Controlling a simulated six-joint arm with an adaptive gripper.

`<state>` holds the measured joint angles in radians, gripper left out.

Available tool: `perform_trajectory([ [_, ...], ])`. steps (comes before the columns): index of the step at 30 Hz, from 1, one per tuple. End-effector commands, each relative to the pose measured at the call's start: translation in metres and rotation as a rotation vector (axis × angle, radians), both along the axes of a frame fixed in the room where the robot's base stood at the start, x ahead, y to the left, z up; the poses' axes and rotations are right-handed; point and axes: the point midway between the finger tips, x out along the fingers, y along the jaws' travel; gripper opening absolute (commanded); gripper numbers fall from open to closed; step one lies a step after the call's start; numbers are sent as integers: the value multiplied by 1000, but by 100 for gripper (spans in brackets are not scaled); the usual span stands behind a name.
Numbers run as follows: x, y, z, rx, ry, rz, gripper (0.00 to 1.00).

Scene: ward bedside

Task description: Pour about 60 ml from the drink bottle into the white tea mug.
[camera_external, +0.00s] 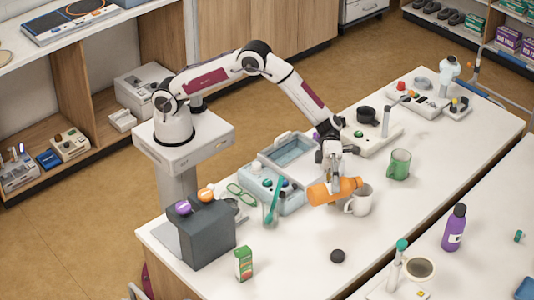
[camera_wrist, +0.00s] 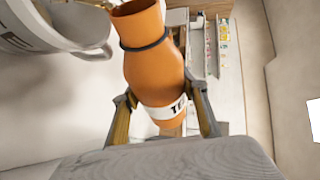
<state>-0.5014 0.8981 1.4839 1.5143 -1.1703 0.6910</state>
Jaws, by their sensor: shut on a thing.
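My gripper (camera_wrist: 162,118) is shut on the orange drink bottle (camera_wrist: 155,70), with one finger on each side of its body. In the external view the orange bottle (camera_external: 330,190) lies tilted close to horizontal above the table, its neck toward the white mug. The bottle's mouth looks open in the wrist view; no liquid stream shows. The white mug's rim and handle also show at upper left in the wrist view (camera_wrist: 40,28). The mug's contents are hidden.
A green mug (camera_external: 398,164) stands behind the white mug. A blue tray (camera_external: 290,150), a glass with a teal item (camera_external: 271,208) and a dark box (camera_external: 208,236) are to the left. A black cap-like disc (camera_external: 337,256) lies in front. The table right of the white mug is clear.

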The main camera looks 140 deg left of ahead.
Motion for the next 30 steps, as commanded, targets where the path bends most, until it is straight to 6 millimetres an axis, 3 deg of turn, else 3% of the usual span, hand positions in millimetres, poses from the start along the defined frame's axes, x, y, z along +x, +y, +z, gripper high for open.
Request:
perform_trajectory([
  [30, 0, 1, 5, -43, 13, 0, 13],
])
